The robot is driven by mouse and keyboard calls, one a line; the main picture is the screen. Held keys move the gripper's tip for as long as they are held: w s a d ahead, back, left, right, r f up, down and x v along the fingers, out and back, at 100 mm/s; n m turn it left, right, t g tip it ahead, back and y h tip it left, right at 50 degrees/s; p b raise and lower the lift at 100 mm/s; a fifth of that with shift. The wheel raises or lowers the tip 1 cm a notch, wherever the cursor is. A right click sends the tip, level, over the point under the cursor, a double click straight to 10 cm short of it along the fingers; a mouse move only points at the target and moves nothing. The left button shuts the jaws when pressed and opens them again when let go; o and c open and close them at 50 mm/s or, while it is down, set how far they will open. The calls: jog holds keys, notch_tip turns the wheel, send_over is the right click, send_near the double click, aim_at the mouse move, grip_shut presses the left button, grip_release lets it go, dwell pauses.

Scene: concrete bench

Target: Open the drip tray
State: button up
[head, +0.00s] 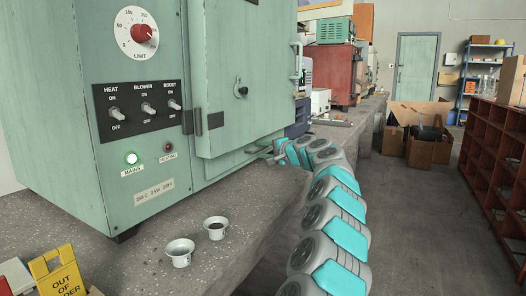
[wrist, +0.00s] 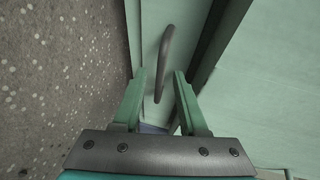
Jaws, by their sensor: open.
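The drip tray appears as a narrow green front (wrist: 150,28) with a dark curved handle (wrist: 166,58) in the wrist view, low on the green oven (head: 120,75). My gripper (wrist: 160,80) is open, its two green fingers either side of the handle's lower part in the picture. I cannot tell how deep the handle lies between them, and no contact shows. In the head view my gripper (head: 268,150) is small, beside the oven's lower front edge below the door (head: 242,85). The tray front is hard to make out there. The tray looks shut.
The speckled bench top (head: 215,215) runs close along the oven front. Two small metal cups (head: 180,253) (head: 216,228) and a yellow sign (head: 58,275) stand nearer on it.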

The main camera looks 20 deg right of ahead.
jog(key=shift+c, duration=0.4)
grip_shut()
jog(key=shift+f, duration=0.1)
dwell(0.8)
